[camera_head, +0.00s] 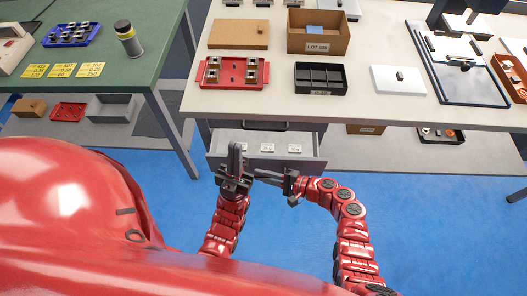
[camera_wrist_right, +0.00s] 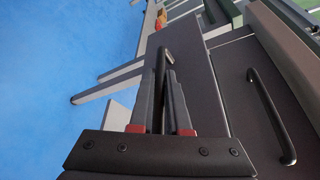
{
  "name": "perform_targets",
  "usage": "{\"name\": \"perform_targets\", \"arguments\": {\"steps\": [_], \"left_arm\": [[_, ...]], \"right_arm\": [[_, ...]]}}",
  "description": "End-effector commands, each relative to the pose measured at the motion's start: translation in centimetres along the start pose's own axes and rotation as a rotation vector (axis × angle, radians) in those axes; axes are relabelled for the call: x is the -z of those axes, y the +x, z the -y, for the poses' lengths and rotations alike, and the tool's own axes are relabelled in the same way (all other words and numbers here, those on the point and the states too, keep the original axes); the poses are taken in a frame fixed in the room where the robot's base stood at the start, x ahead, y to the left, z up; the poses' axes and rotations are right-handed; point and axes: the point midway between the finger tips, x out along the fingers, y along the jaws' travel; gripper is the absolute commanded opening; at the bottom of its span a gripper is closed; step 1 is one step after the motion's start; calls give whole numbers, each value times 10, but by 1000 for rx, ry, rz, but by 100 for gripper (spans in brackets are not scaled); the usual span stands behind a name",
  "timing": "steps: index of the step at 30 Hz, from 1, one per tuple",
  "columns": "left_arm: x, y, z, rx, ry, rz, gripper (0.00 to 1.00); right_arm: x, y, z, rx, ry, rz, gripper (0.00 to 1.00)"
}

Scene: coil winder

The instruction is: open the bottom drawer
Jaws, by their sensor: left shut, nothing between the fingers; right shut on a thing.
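The bottom drawer (camera_head: 305,163) of the grey cabinet under the white table stands pulled out, with white labelled items (camera_head: 267,148) inside. Its front also shows in the right wrist view (camera_wrist_right: 192,75). My right gripper (camera_head: 257,174) is at the drawer front, shut on the dark bar handle (camera_wrist_right: 166,62), which stands between its fingers in the wrist view. The upper drawer is closed, its handle (camera_wrist_right: 270,112) at the right of the wrist view. My left gripper (camera_head: 236,151) is shut and empty, upright in front of the drawer's left part, and hides some of it.
The white table (camera_head: 365,112) above carries a red tray (camera_head: 233,73), a black divided box (camera_head: 320,79) and a cardboard box (camera_head: 318,33). A green table (camera_head: 125,75) stands at the left. Blue floor (camera_head: 440,220) is free at the right.

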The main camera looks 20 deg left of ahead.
Motion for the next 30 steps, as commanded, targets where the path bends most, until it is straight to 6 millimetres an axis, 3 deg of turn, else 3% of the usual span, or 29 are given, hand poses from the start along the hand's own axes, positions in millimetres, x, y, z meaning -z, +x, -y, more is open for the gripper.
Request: {"name": "perform_targets", "arguments": {"steps": [3,15,21,30], "left_arm": [[3,18,1,0,0,0,0],[6,33,2,0,0,0,0],[6,35,2,0,0,0,0],[6,36,2,0,0,0,0]], "right_arm": [[-27,-14,-16,3,4,-7,0],[-96,-42,-71,3,2,-3,0],[-115,-50,-86,2,0,-4,0],[-125,-54,-94,0,0,0,0]]}}
